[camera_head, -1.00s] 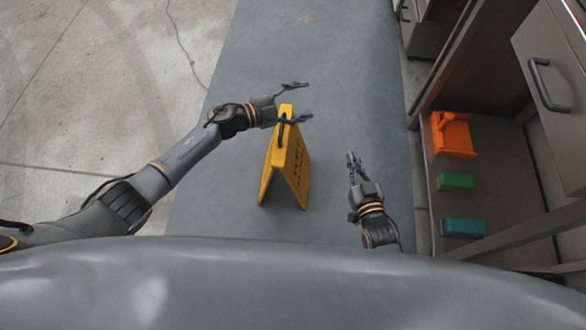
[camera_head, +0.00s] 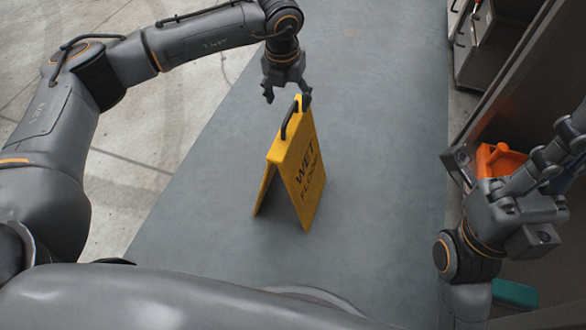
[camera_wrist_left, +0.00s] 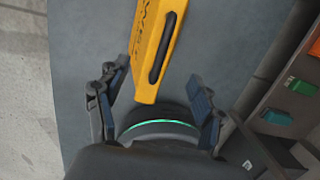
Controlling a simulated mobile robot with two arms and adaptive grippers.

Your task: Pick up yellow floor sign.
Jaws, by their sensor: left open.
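The yellow floor sign (camera_head: 306,172), with "WET FLOOR" lettering, stands upright as an A-frame on the grey floor strip in the head view. A black handle (camera_head: 290,118) is on its upper edge. My left gripper (camera_head: 287,98) is open at the far end of the sign's top, with one finger overlapping that end in the picture. In the left wrist view the sign (camera_wrist_left: 150,85) reaches between the spread fingers (camera_wrist_left: 155,95), and I see nothing gripped. My right gripper (camera_head: 568,140) is at the right edge, away from the sign; its finger opening is unclear.
A shelf unit on the right holds an orange item (camera_head: 498,160) and a teal block (camera_head: 515,293), partly behind my right arm. The left wrist view also shows a green block (camera_wrist_left: 300,85). The grey floor strip (camera_head: 390,140) around the sign is clear.

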